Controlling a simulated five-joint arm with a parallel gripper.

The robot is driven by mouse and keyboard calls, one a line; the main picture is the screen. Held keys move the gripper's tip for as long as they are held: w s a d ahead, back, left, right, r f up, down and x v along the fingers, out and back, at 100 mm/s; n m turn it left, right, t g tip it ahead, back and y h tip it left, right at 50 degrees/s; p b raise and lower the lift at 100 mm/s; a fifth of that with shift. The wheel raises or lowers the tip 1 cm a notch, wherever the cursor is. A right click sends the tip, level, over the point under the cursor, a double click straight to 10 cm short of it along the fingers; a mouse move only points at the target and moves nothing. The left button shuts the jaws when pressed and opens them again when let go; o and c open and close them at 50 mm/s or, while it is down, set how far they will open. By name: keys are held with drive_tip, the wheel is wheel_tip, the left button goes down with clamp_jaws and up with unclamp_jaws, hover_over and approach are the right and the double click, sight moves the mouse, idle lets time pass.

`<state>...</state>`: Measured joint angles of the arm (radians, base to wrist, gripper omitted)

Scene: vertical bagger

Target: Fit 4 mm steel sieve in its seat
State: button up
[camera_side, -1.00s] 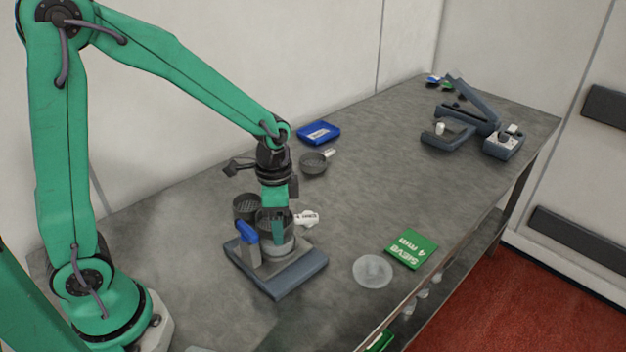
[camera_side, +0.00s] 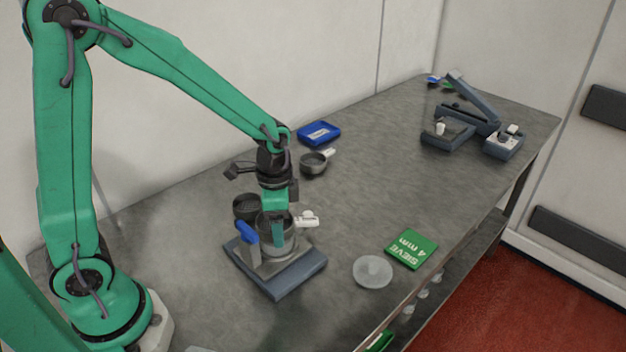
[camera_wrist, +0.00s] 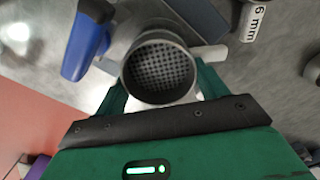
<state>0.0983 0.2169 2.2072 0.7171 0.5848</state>
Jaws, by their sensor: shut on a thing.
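My gripper (camera_side: 278,232) is shut on a round grey metal sieve (camera_wrist: 160,72), one finger on each side of its wall. The sieve's perforated floor shows in the wrist view. A pale handle (camera_wrist: 208,53) sticks out beside it and also shows right of my gripper in the side view (camera_side: 307,222). The sieve is over a pale ring-shaped seat on the grey base (camera_side: 290,280). I cannot tell whether it is fully down. A blue lever (camera_side: 246,232) stands close to the left finger and shows at upper left in the wrist view (camera_wrist: 85,42).
A "6 mm" tag (camera_wrist: 253,22) is nearby. Another sieve (camera_side: 313,163) and a blue tray (camera_side: 318,133) are farther back.

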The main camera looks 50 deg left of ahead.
drive_tip(key=shift+f, duration=0.45)
idle(0.6)
drive_tip(key=o, duration=1.2)
drive_tip(key=shift+o, duration=0.2)
drive_tip(key=shift+r, duration=3.5)
drive_tip(key=shift+r, duration=0.1)
wheel_tip(320, 180, up, 8)
